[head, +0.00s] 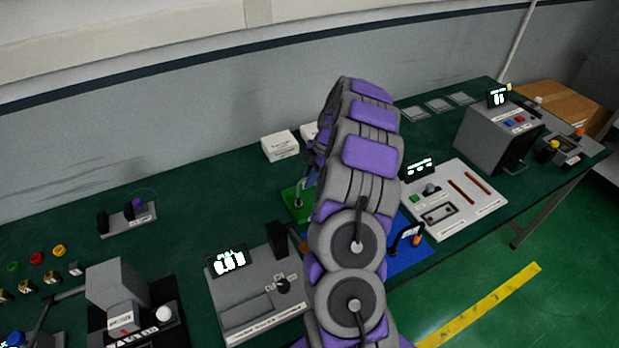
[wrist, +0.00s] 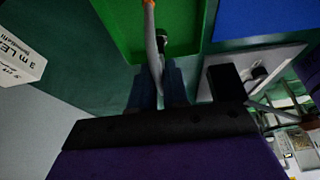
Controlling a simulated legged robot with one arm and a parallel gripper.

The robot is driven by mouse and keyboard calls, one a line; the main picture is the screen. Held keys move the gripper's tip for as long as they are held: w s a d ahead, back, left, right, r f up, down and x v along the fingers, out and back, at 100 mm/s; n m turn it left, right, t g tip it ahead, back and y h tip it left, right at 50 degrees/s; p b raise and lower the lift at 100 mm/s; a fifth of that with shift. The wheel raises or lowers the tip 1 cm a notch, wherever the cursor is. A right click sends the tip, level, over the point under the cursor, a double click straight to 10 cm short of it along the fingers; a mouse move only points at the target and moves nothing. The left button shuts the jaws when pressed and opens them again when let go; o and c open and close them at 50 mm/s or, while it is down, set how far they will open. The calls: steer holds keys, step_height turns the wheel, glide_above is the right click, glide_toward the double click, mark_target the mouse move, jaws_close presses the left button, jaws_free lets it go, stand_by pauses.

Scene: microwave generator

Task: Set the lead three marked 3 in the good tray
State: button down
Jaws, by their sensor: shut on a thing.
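My gripper (wrist: 161,88) is shut on a thin grey lead (wrist: 152,40), which has an orange tip at the top edge of the wrist view and a dark end by the fingers. No mark 3 is readable on it. The green tray (wrist: 115,22) lies just beyond the fingers, with the lead over it. In the head view the green tray (head: 287,213) shows left of my arm, with a pale upright part of a lead (head: 299,200) over it. My arm hides most of the gripper there. I cannot tell whether the lead touches the tray.
A blue mat or tray (head: 408,262) with a black and orange item lies right of my arm. A grey tester (head: 250,300) with a display stands front left, a white panel (head: 455,205) right. White boxes (head: 281,147) stand behind.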

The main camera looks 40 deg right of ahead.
steer(key=c, duration=1.4)
jaws_free()
steer(key=shift+o, duration=1.4)
steer(key=shift+a, duration=0.1)
steer(key=shift+r, duration=0.1)
steer(key=p+v, duration=0.2)
steer(key=v, duration=1)
